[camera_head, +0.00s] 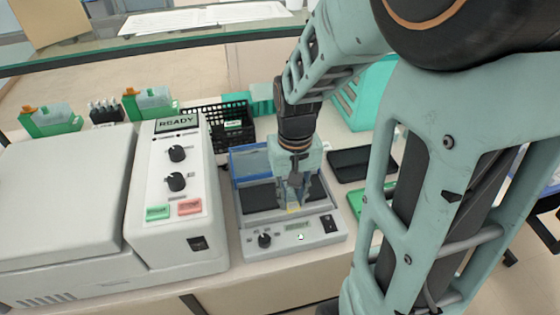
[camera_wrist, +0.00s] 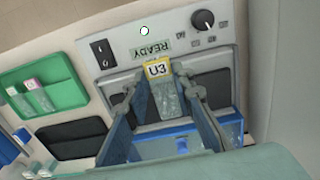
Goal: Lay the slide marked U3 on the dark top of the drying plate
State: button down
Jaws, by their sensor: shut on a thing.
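My gripper (camera_head: 291,200) is shut on the slide marked U3 (camera_wrist: 157,69), with a finger on each side of it. The slide has a yellow label and a clear glass part, and the label faces the wrist camera. In the head view only a bit of its yellow label (camera_head: 293,209) shows between the fingertips. The drying plate (camera_head: 291,238) is a grey box with a knob, a switch and a small display. Its dark top (camera_wrist: 210,88) is under and around my gripper, partly hidden by the fingers. I cannot tell whether the slide touches it.
A blue holder (camera_head: 250,163) stands just behind the plate. A large white machine (camera_head: 175,180) with a READY display is to the left. A dark pad (camera_head: 362,163) and a green tray (camera_wrist: 42,90) with slides lie to the plate's right in the head view. A black basket (camera_head: 235,125) stands behind.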

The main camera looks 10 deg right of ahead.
aim_at(292, 203)
jog(key=shift+f+b, duration=1.65)
jog(key=shift+f, duration=0.55)
jog(key=shift+w+f+b, duration=0.15)
jog(key=shift+w+f, duration=0.1)
jog(key=shift+w, duration=0.45)
jog(key=shift+w+f+b, duration=0.15)
jog(key=shift+w+f, duration=0.05)
jog(key=shift+w, duration=0.5)
jog(key=shift+w+f, duration=0.45)
jog(key=shift+w, duration=0.4)
jog(key=shift+f+b, duration=0.1)
jog(key=shift+b, duration=0.3)
jog(key=c, duration=1.6)
grip_release()
notch_tip(292, 203, up, 12)
jog(key=shift+r, duration=0.1)
